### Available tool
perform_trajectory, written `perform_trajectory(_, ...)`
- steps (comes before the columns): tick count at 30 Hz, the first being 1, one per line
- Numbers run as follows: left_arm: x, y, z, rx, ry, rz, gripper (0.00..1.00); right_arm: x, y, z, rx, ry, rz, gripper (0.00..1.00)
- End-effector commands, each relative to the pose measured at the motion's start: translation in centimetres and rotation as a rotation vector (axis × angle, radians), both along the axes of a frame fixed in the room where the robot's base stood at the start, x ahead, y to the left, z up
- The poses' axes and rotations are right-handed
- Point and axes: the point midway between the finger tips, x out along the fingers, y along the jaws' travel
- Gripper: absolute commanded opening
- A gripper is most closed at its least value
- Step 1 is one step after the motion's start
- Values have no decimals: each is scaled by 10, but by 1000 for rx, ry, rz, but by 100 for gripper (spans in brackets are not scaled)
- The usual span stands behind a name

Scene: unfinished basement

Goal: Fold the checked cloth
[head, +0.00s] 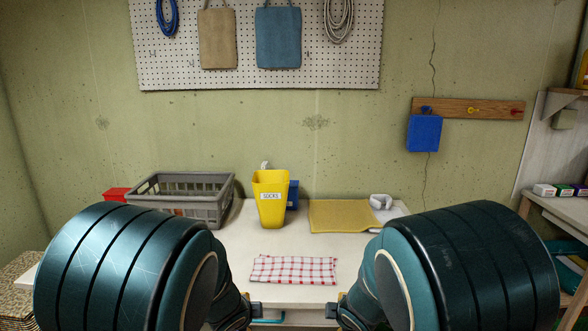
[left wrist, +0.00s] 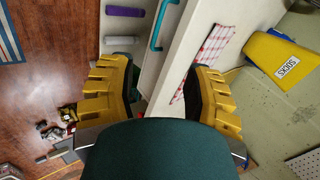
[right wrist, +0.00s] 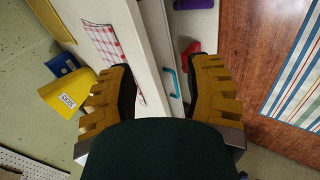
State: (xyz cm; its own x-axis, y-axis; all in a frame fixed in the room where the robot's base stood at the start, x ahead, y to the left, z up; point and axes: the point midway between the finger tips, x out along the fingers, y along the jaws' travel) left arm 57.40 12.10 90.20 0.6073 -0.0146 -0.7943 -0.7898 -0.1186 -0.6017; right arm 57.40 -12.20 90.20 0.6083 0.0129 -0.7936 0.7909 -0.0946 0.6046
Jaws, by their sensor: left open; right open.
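The red-and-white checked cloth (head: 293,270) lies flat as a wide, short rectangle near the front edge of the white table (head: 240,240). It also shows in the left wrist view (left wrist: 213,45) and the right wrist view (right wrist: 103,42). I cannot tell how many layers it has. My left gripper (head: 255,308) is in front of the cloth's left side, at the table's front edge. It is open and empty in the left wrist view (left wrist: 155,95). My right gripper (head: 332,308) is in front of the cloth's right side, open and empty in the right wrist view (right wrist: 163,95). Neither touches the cloth.
A grey basket (head: 180,197), a yellow bin labelled "SOCKS" (head: 270,198) and a yellow mat (head: 343,216) stand behind the cloth. A white object (head: 380,201) sits at the back right. A teal handle (left wrist: 160,25) is on the table's front. The tabletop around the cloth is clear.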

Motion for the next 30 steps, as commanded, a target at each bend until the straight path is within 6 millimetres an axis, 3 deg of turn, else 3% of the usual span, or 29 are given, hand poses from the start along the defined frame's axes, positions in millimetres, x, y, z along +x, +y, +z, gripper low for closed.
perform_trajectory(8, -46, 9, -81, -235, 171, 266, 50, -46, -9, -80, 234, 168, -269, 50)
perform_trajectory(15, -120, 7, -156, -523, 383, 678, 50, -119, -7, -156, 527, 378, -688, 50)
perform_trajectory(18, -154, 1, -178, -642, 471, 884, 50, -153, -2, -178, 647, 467, -898, 50)
perform_trajectory(24, -204, -13, -197, -816, 600, 1230, 50, -204, 12, -197, 824, 598, -1251, 50)
perform_trajectory(30, -223, -20, -200, -884, 652, 1388, 50, -223, 20, -200, 894, 651, -1410, 50)
